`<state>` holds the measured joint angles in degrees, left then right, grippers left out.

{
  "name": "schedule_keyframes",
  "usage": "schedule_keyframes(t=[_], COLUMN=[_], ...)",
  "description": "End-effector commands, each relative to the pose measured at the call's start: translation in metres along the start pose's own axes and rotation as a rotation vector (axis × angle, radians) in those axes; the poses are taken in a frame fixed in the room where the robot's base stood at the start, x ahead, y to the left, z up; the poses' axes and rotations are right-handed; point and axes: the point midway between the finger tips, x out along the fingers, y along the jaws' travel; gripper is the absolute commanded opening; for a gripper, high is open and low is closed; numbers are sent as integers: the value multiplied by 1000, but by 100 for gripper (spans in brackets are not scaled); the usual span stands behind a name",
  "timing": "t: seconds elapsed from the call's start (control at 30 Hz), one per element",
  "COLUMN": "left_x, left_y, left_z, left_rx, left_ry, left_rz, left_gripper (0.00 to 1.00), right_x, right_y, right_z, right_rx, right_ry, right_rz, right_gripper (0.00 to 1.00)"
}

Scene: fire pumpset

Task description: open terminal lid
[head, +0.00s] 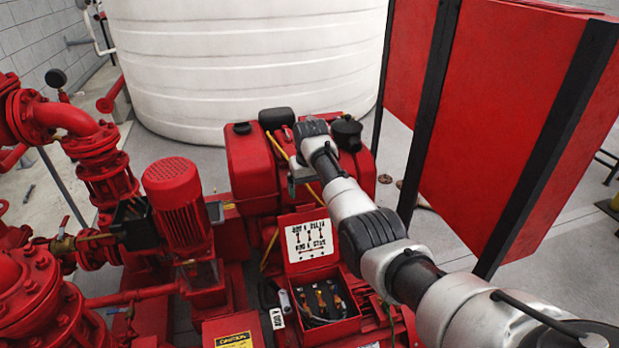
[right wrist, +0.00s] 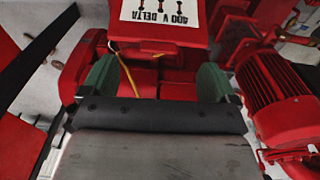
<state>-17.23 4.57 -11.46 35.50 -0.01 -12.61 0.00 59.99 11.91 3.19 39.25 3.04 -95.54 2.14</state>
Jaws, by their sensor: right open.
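The red terminal box (head: 330,329) sits on the red pumpset in the lower middle of the head view. Its lid (head: 308,238) stands raised at the back of the box, with a white "400 V DELTA" label facing up-front. Terminals and wires (head: 322,298) show inside the open box. The lid also shows at the top of the right wrist view (right wrist: 165,30). My right gripper (head: 300,178) is above and behind the lid, apart from it. Its two green fingers (right wrist: 157,82) are spread with nothing held between them. My left gripper is not in view.
A red motor (head: 180,205) stands left of the box. A large white tank (head: 240,60) is at the back, and a red panel with black posts (head: 500,110) stands at right.

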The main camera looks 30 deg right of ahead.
Motion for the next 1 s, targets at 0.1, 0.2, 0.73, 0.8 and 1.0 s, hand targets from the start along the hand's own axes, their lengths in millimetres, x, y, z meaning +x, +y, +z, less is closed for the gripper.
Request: schedule_keyframes(t=[0.1,0.2,0.73,0.8,1.0], left_x=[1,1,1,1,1], left_y=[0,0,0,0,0], left_z=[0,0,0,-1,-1], left_rx=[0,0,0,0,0], left_ry=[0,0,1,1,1], left_rz=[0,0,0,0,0], left_gripper=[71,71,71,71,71], right_x=[-17,-26,-30,-30,8], right_y=[0,0,0,0,-2], right_z=[0,0,0,0,23], right_rx=[0,0,0,-1,-31], right_ry=[2,1,-1,-1,17], right_rz=[0,1,0,1,37], right_gripper=[89,89,89,89,89])
